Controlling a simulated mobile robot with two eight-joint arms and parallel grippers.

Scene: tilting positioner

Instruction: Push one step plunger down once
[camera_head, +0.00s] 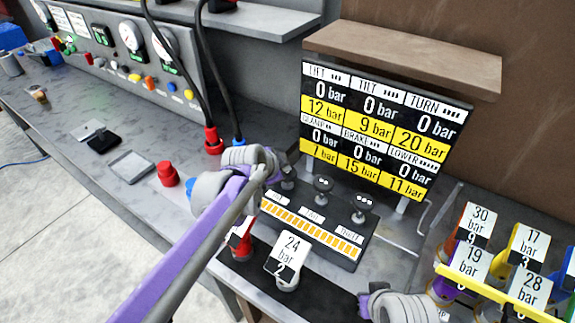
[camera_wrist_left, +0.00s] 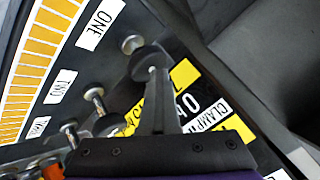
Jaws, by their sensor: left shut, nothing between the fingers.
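A black step panel (camera_head: 330,222) with a striped yellow bar carries three plungers with round knobs, labelled ONE, TWO and a third label. In the left wrist view, the ONE plunger (camera_wrist_left: 131,44) is just beyond my shut fingertips, with the TWO plunger (camera_wrist_left: 95,95) and the third plunger (camera_wrist_left: 70,128) farther left. In the head view, the middle plunger (camera_head: 322,184) and the right plunger (camera_head: 361,203) stand up clear. My left gripper (camera_head: 293,155) is shut and empty above the ONE plunger (camera_head: 288,180), which is partly hidden; contact cannot be told.
A display board (camera_head: 382,125) with bar readings stands behind the panel. Tagged canisters (camera_head: 472,265) crowd the right, and a canister tagged 24 bar (camera_head: 288,262) stands in front. A red cap (camera_head: 168,174) and a grey tray (camera_head: 131,166) lie left. Black cables hang behind my arm.

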